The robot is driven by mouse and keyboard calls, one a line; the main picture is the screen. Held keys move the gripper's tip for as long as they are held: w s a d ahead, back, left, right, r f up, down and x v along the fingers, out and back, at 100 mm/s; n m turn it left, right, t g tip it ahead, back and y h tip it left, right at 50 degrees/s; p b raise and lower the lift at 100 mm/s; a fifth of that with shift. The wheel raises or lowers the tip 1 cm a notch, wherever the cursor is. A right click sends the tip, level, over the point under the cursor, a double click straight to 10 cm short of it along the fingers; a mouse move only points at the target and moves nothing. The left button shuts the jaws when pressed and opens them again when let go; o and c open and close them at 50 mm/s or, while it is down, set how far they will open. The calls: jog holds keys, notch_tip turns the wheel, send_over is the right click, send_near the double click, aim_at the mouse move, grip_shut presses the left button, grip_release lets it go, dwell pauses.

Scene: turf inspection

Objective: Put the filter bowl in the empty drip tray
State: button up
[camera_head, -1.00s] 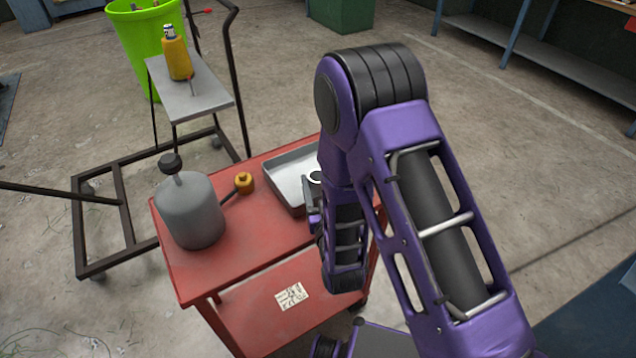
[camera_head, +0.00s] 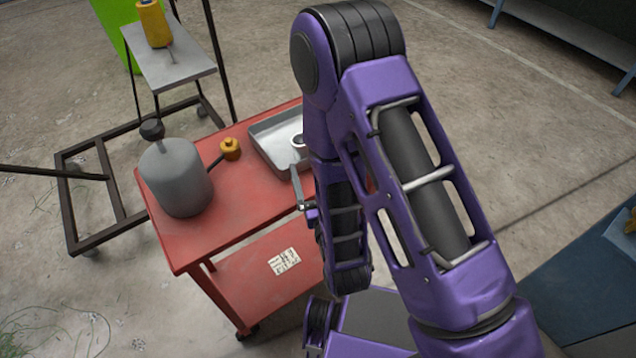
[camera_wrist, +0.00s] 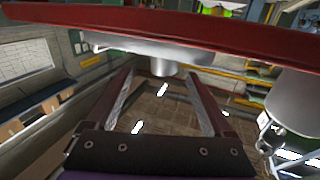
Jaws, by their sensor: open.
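The grey metal drip tray (camera_head: 262,150) lies on the red cart, partly hidden by my arm. A small part with a white ring-shaped rim, seemingly the filter bowl (camera_head: 297,140), shows inside it, half hidden by my arm. The wrist view looks upside down: the tray (camera_wrist: 125,45) shows at the cart edge, with the bowl (camera_wrist: 163,68) standing out past its rim. My gripper (camera_wrist: 160,80) is open, its fingers apart and empty, pointing towards the bowl without visible contact. In the head view my gripper (camera_head: 299,188) is at the tray's near side, mostly hidden.
The red cart top (camera_head: 225,210) also carries a grey canister (camera_head: 176,178) with a black knob and a brass-coloured fitting (camera_head: 231,148) with a dark stem. A dark-framed trolley (camera_head: 170,72) with a yellow bottle (camera_head: 154,25) stands behind. The cart's near middle is clear.

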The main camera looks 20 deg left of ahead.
jog(key=shift+p+v, duration=0.3)
jog(key=shift+v, duration=0.5)
jog(key=shift+p+v, duration=1.25)
jog(key=shift+p, duration=0.15)
jog(key=shift+w, duration=0.1)
